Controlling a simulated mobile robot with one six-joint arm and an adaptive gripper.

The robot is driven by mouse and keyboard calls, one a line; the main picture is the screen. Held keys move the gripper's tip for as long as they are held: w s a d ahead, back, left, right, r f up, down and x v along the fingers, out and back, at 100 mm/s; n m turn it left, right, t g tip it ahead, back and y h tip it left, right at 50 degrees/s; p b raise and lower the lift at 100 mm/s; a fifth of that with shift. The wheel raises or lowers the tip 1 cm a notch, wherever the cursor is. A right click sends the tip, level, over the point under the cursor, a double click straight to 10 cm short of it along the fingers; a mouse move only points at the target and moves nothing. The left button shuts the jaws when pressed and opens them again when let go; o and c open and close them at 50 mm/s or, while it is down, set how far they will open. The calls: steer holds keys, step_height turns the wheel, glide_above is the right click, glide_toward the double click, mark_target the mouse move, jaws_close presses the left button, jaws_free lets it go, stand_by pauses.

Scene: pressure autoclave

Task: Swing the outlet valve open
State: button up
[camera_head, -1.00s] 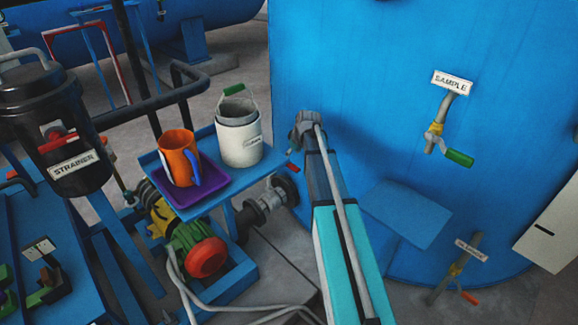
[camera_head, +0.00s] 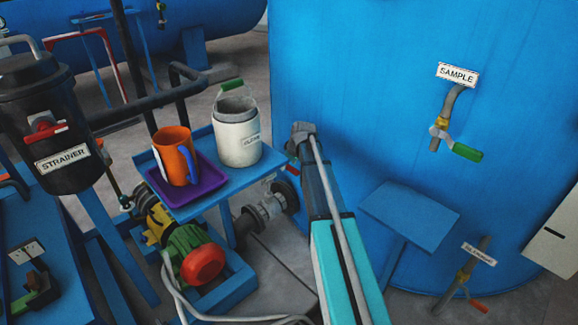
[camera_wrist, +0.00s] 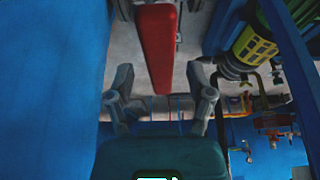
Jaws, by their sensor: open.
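The outlet valve's red handle (camera_wrist: 157,45) shows in the wrist view as a long red bar, running from the top edge down between the fingers of my gripper (camera_wrist: 160,80). My gripper is open, with one finger on either side of the bar's lower end. I cannot tell whether either finger touches it. In the head view a small red bit of the handle (camera_head: 292,170) shows beside the tank, just left of my arm. The grey valve body (camera_head: 268,206) sits on the pipe low at the tank's left side.
The big blue tank (camera_head: 370,110) stands close at right. Left of my arm, a blue shelf (camera_head: 217,205) holds an orange mug (camera_head: 172,158), a purple tray (camera_head: 205,187) and a white pail (camera_head: 238,145). A pump with a red end (camera_head: 203,264) sits below. A blue plate (camera_head: 410,212) is at right.

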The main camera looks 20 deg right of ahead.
jaws_close()
steer(key=shift+s+d, duration=0.1)
steer(key=shift+d, duration=0.1)
stand_by(0.3)
